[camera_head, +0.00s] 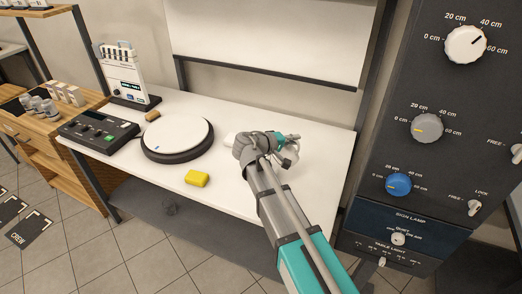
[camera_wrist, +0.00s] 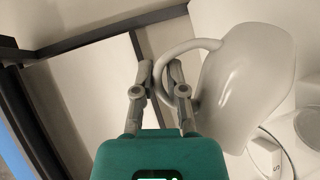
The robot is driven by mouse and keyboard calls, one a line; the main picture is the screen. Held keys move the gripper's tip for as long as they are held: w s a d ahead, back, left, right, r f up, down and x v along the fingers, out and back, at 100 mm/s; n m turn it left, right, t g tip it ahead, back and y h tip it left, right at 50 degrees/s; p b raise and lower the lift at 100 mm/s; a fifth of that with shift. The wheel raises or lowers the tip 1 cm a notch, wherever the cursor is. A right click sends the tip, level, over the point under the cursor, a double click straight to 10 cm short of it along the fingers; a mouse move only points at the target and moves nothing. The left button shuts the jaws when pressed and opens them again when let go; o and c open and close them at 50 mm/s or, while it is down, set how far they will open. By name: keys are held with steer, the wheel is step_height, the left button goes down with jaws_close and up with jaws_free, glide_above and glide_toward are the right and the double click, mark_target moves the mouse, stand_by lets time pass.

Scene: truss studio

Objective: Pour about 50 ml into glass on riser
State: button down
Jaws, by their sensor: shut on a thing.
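My gripper (camera_wrist: 160,78) is shut on the handle of a pale grey-white jug (camera_wrist: 245,75) in the wrist view. The jug's body hangs to the right of the fingers; I cannot tell how far it is tilted or what it contains. A pale round, glass-like shape (camera_wrist: 308,126) shows at the right edge, apart from the jug; I cannot tell whether it is the glass. In the head view my gripper (camera_head: 289,153) is above the right half of the white table, and my arm covers much of that area. No glass or riser can be clearly made out there.
A dark panel with knobs (camera_head: 427,128) stands at right. The table front near the yellow block is clear.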

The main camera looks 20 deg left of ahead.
steer(key=shift+a+r+n+h, duration=0.3)
steer(key=shift+r, duration=0.1)
steer(key=shift+a+r+n+t+h+b, duration=0.3)
steer(key=shift+r+n+t+h, duration=0.05)
steer(key=shift+n+t+h, duration=0.05)
steer(key=shift+w+a+r+n, duration=0.1)
steer(key=shift+a+r+n, duration=0.25)
steer(key=shift+n, duration=0.05)
stand_by(0.3)
steer(key=shift+a+r+n+t+h+b, duration=0.45)
steer(key=shift+a+n+t+h+b, duration=0.05)
steer(key=shift+h, duration=0.1)
stand_by(1.8)
steer(key=shift+d+f+m+y+p, duration=0.15)
steer(key=shift+d+m+y+p, duration=0.15)
steer(key=shift+d+p, duration=0.15)
steer(key=shift+d+f+m+g+y+p, duration=0.35)
steer(key=shift+d+f+m+g+y, duration=0.25)
steer(key=shift+d+f+m, duration=0.15)
steer(key=shift+a+f, duration=0.1)
steer(key=shift+f, duration=0.05)
